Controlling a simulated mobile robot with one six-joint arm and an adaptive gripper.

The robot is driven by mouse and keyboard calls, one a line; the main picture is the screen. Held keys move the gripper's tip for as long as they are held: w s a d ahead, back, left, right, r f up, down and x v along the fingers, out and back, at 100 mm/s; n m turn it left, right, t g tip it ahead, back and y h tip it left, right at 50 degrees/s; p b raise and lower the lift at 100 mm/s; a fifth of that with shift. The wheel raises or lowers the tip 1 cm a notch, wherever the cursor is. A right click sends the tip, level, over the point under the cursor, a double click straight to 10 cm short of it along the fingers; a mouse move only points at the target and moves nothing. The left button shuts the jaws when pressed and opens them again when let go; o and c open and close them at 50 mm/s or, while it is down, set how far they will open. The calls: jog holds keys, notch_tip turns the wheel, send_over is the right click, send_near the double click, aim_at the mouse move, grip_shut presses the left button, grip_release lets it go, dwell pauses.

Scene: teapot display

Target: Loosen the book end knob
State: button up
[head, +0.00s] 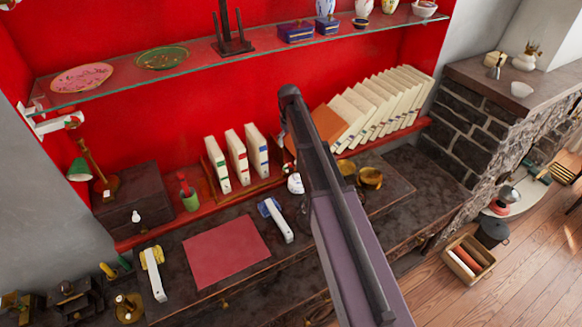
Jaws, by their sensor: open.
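Three upright white books (237,157) stand in a wooden rack (215,172) on the red ledge. To the right, a row of cream books (385,103) leans over, with an orange-brown book (329,123) at its near end. I cannot make out the book end knob; it is too small to tell or hidden behind my arm. My arm link crosses the middle of the view and covers part of the ledge and desk. I cannot make out my gripper or its fingertips; the arm hides the area behind it.
A glass shelf (205,64) with plates and blue boxes runs above the books. The dark desk (240,240) holds a red mat (226,251), white-handled items and brass bowls (371,178). A green lamp (80,169) stands left.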

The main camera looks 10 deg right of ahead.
aim_at(290, 169)
jog(key=shift+f, duration=0.2)
notch_tip(290, 169, down, 13)
jog(key=b, duration=1.3)
jog(key=shift+s+f+b, duration=0.1)
jog(key=shift+f+b, duration=0.05)
jog(key=shift+b, duration=0.15)
jog(key=c, duration=1.1)
